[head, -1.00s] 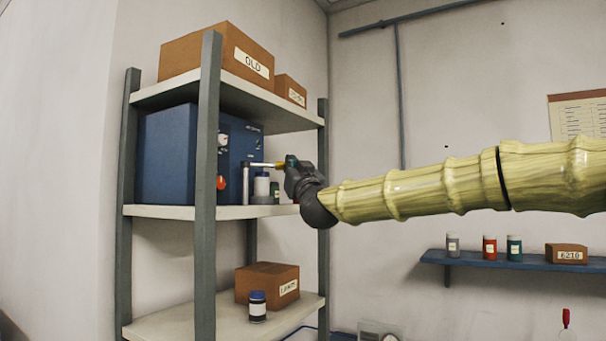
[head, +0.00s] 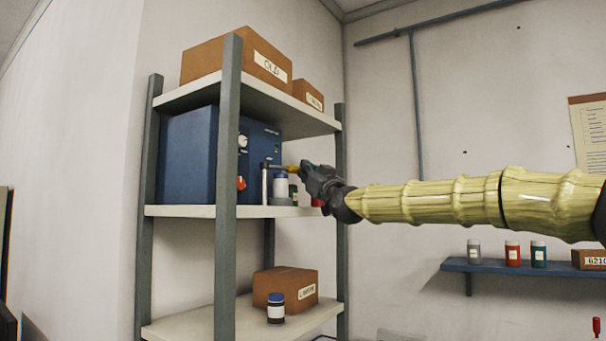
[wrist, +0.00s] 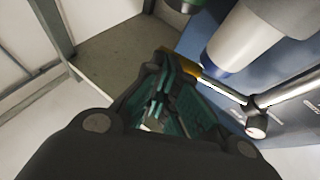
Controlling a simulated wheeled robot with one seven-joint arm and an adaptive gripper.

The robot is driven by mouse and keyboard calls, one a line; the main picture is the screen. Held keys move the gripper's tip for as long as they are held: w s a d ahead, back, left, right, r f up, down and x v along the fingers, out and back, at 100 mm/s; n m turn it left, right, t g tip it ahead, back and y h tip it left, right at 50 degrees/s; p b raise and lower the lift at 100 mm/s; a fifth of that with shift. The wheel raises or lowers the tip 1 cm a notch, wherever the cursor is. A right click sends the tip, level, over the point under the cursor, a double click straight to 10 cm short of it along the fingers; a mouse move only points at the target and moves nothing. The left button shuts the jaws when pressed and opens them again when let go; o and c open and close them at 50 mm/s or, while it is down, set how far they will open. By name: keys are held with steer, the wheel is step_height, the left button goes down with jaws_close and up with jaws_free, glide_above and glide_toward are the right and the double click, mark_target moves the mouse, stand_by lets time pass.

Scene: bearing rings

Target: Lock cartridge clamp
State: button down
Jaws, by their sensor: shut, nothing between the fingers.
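The blue machine (head: 187,158) stands on the middle shelf, with a white knob and an orange knob on its front. A clamp lever with a silver rod and a yellow handle (head: 289,168) sticks out at its right. In the wrist view the yellow handle (wrist: 190,68) lies close to my fingertips, and the silver rod runs to a round pivot (wrist: 257,125). My gripper (head: 306,170) is at the handle's end. Its teal-padded fingers (wrist: 168,72) are shut with nothing between them. Whether they touch the handle is unclear.
The grey shelf post (head: 229,150) stands in front of the machine. Boxes lie above and below. A blue wall shelf (head: 500,267) is at right.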

steer(key=shift+w+a, duration=0.35)
steer(key=shift+w, duration=0.25)
steer(key=shift+w+a, duration=0.35)
steer(key=shift+w, duration=0.25)
steer(key=shift+s+d+f+b, duration=0.15)
steer(key=shift+d+f+b, duration=0.15)
steer(key=shift+f+b, duration=0.1)
steer(key=s+d+f+b, duration=0.5)
steer(key=s+d, duration=0.1)
steer(key=d, duration=0.4)
steer(key=shift+s+f, duration=0.25)
steer(key=shift+f, duration=0.05)
